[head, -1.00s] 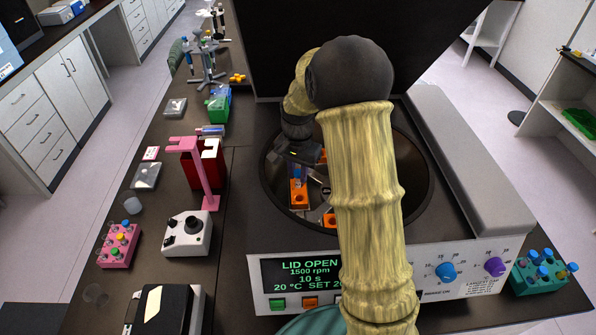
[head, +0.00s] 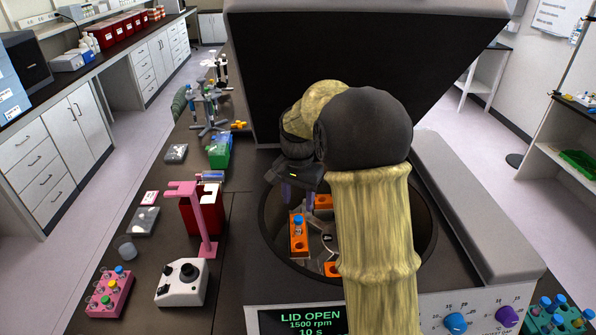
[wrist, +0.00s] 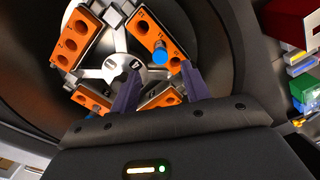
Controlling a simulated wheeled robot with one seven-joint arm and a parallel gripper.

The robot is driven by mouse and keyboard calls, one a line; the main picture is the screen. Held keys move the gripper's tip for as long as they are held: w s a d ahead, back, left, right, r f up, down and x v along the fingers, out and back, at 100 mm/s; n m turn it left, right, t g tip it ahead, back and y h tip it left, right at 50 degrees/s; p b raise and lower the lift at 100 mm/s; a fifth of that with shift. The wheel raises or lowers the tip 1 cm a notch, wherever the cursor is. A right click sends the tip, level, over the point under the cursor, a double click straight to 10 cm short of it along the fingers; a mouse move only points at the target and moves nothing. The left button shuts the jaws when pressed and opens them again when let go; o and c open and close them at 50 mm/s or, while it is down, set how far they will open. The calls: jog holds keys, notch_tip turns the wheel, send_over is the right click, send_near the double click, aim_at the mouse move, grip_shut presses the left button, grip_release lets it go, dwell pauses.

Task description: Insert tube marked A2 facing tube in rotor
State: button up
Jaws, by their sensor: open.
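A blue-capped tube (head: 298,221) stands in a hole of the left orange rotor bucket (head: 298,240); no marking on it is readable. The tube also shows in the wrist view (wrist: 159,52), where its bucket (wrist: 157,38) has other empty holes. My gripper (head: 299,196) is open and empty above the rotor, apart from the tube. In the wrist view its two purple fingers (wrist: 160,76) are spread. The metal rotor hub (wrist: 125,62) lies beyond them. Several orange buckets sit around the hub. My arm hides the right part of the bowl in the head view.
The centrifuge lid (head: 355,60) is raised behind the bowl; the display (head: 303,321) reads LID OPEN. A pink rack (head: 109,293) with several capped tubes stands at the left. A teal rack (head: 560,318) with tubes is at the lower right. A pink stand (head: 195,215) rises left of the centrifuge.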

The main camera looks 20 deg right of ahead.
notch_tip(320, 180, up, 10)
jog(key=b, duration=0.1)
